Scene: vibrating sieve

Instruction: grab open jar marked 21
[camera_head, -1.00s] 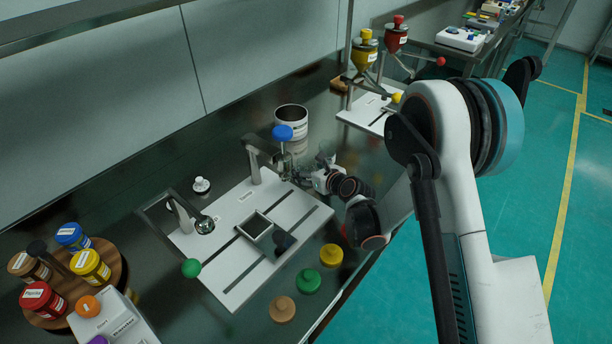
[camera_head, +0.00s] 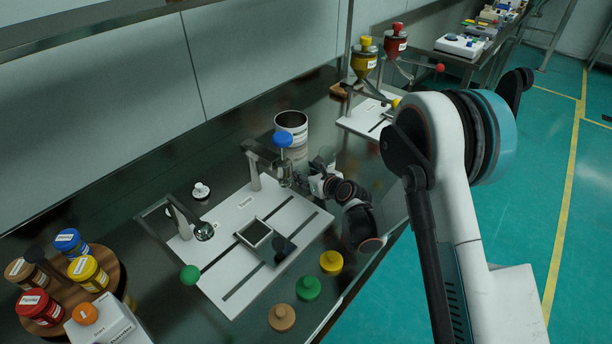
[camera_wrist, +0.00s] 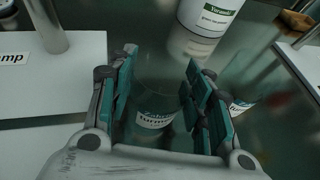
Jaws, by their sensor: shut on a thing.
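A clear glass jar stands between the fingers of my gripper (camera_wrist: 158,72). In the wrist view the jar (camera_wrist: 157,98) is hard to make out except for its white label, which seems to read "Turmeric". No mark 21 is legible. The teal-padded fingers flank the jar on both sides and are shut on it. In the head view my gripper (camera_head: 316,176) is low over the dark bench, and the see-through jar (camera_head: 326,156) shows faintly at its tip. I see no lid on the jar.
A white plate (camera_head: 208,262) with metal stands lies left of my gripper. A metal can (camera_head: 291,124) stands behind. Yellow (camera_head: 331,261), green (camera_head: 308,286) and tan (camera_head: 282,317) lids lie near the front edge. A wooden carousel (camera_head: 104,262) holds several coloured jars at left.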

